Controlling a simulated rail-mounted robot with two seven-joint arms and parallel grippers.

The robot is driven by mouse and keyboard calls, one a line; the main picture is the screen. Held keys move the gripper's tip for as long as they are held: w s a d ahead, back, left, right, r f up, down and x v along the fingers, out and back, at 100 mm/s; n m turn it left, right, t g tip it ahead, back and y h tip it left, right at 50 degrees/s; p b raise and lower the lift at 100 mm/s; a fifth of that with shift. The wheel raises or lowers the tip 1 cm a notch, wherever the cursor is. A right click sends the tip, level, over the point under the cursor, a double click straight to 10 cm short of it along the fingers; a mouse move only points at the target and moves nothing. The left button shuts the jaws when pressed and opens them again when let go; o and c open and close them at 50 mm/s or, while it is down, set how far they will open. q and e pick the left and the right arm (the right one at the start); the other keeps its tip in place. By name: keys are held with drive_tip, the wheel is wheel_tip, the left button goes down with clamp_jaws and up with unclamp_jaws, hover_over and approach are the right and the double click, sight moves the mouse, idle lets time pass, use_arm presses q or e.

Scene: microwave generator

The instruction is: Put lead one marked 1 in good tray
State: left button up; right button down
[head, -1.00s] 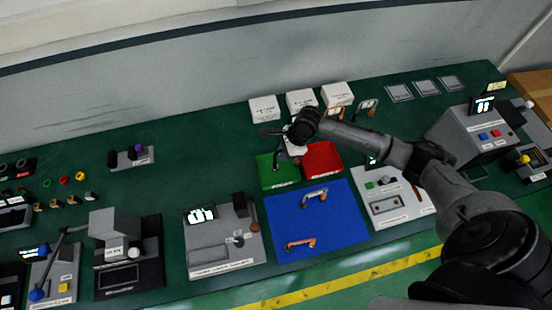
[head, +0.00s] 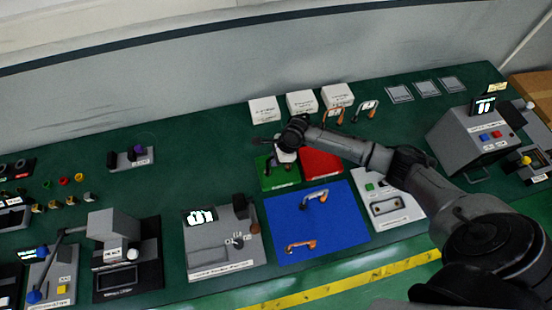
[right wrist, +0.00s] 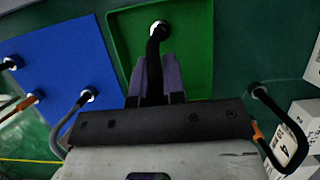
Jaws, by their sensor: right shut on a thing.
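My right gripper (head: 282,160) is over the green tray (head: 264,183) in the head view, with the fingertips mostly hidden by the hand. In the right wrist view the gripper (right wrist: 156,82) is shut on a black lead (right wrist: 157,45) with a round metal end. That end is over the green tray (right wrist: 195,50); I cannot tell whether it touches the tray floor. No number can be read on the held lead. My left gripper is not in view.
A red tray (head: 323,163) adjoins the green tray on the right. Two leads, one upper (head: 314,196) and one lower (head: 300,246), lie on the blue mat (head: 335,230). A grey device (head: 220,250) is left of the mat.

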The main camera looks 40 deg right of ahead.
drive_tip(key=c, duration=1.2)
unclamp_jaws()
drive_tip(key=shift+f, duration=0.1)
